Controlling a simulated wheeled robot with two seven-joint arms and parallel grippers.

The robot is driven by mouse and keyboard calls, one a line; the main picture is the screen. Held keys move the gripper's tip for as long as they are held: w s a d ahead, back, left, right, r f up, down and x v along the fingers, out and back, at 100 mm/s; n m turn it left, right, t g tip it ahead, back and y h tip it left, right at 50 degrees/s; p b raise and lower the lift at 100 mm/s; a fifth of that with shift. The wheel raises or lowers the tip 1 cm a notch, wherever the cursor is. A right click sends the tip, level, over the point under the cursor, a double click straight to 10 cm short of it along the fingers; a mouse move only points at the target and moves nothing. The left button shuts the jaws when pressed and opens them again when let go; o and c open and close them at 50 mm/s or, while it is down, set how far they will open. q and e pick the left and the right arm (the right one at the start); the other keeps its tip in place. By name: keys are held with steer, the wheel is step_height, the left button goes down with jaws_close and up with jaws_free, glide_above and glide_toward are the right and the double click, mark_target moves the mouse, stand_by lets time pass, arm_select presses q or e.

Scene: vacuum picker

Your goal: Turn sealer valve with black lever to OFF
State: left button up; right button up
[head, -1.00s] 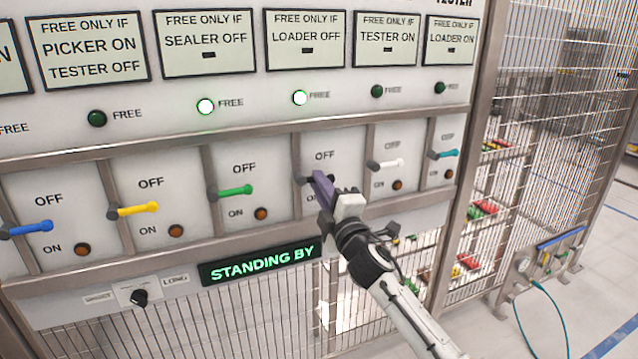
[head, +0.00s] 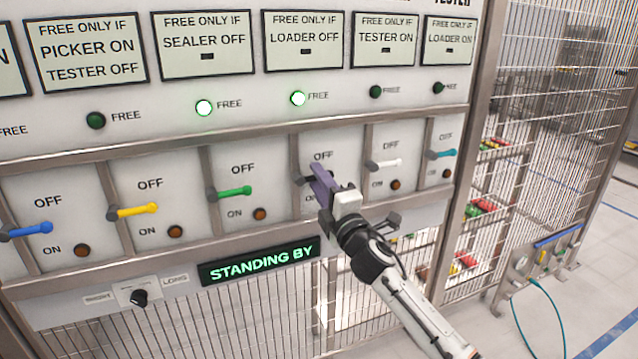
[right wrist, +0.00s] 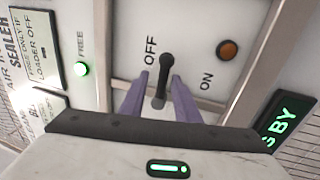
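The sealer valve's black lever (right wrist: 161,85) shows in the right wrist view, between the OFF and ON labels, pointing sideways out from its pivot. My right gripper (head: 316,175) is at this valve's panel in the head view, where its purple fingers hide most of the lever. In the right wrist view the two fingers of this gripper (right wrist: 160,82) stand apart, one on each side of the lever, with small gaps showing. An amber lamp (right wrist: 228,49) sits by ON. The valve's FREE lamp (head: 298,98) is lit green. My left gripper is not in view.
Neighbouring valves have a green lever (head: 234,191) on the left and a white lever (head: 387,163) on the right. A STANDING BY display (head: 259,261) is below. A metal rail (head: 250,136) runs above the valves. Mesh fencing (head: 550,130) stands at the right.

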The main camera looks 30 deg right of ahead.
steer(key=shift+f, duration=0.15)
steer(key=b+v, duration=0.1)
steer(key=v, duration=0.9)
steer(key=shift+s, duration=0.25)
